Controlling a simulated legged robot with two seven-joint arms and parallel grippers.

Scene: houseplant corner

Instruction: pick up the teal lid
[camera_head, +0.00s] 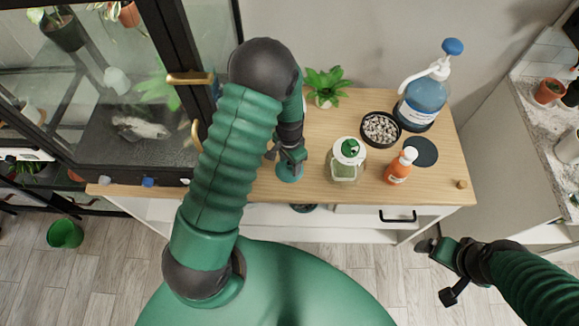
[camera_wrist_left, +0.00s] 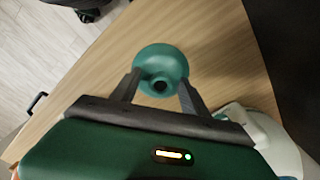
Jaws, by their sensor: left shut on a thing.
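The teal lid (camera_head: 289,174) is a small round piece with a dark-centred knob, over the wooden cabinet top left of the green-capped jar. It also shows in the left wrist view (camera_wrist_left: 160,62). My left gripper (camera_head: 290,160) reaches down from above and is shut on the lid, with one finger on each side in the wrist view (camera_wrist_left: 160,88). I cannot tell whether the lid still touches the wood. My right gripper (camera_head: 438,270) is off the front right of the cabinet, its fingers apart and empty.
Right of the lid stand a green-capped jar (camera_head: 345,168), an orange bottle (camera_head: 399,170), a bowl of pebbles (camera_head: 381,129), a dark round disc (camera_head: 421,151) and a blue pump bottle (camera_head: 425,100). A potted plant (camera_head: 326,88) is behind. A glass cabinet (camera_head: 120,90) stands left.

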